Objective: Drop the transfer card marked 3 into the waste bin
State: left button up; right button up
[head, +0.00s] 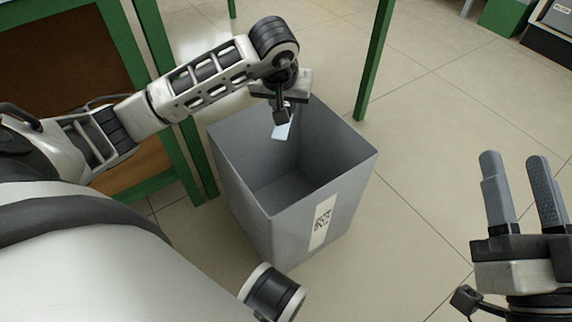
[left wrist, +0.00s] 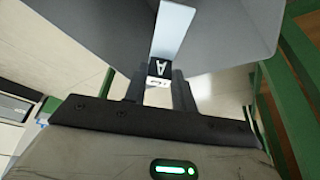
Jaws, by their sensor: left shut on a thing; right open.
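The grey waste bin (head: 340,180) stands open on the floor in the middle of the head view, and its inside looks empty. My left gripper (head: 282,116) is over the bin's opening, near the far rim. It is shut on a pale transfer card (head: 283,130), which hangs down from the fingers. In the left wrist view the card (left wrist: 172,32) shows a black patch with a light mark; I cannot make out a clear 3. The bin's wall (left wrist: 235,25) lies behind it. My right gripper (head: 517,180) is open and empty, to the right of the bin.
A green-framed table or rack (head: 134,60) stands to the left of the bin. A green post (head: 375,60) rises behind it. The tiled floor (head: 430,130) right of the bin is clear. A green and black object lies at the far top right.

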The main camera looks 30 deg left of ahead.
jog(key=shift+r, duration=0.15)
pick_arm(q)
jog(key=o, duration=0.9)
jog(key=shift+r, duration=0.3)
jog(key=p+v, duration=0.6)
jog(key=v, duration=0.9)
jog(key=shift+s+r, duration=0.15)
pick_arm(e)
notch_tip(320, 180, down, 7)
jog(key=s+m+g+h, duration=0.2)
jog(key=m+g, duration=0.1)
jog(key=g, duration=0.1)
jog(key=shift+s+a+h, duration=0.15)
jog(key=shift+s+h, duration=0.05)
jog(key=shift+h, duration=0.2)
jog(key=shift+r, duration=0.1)
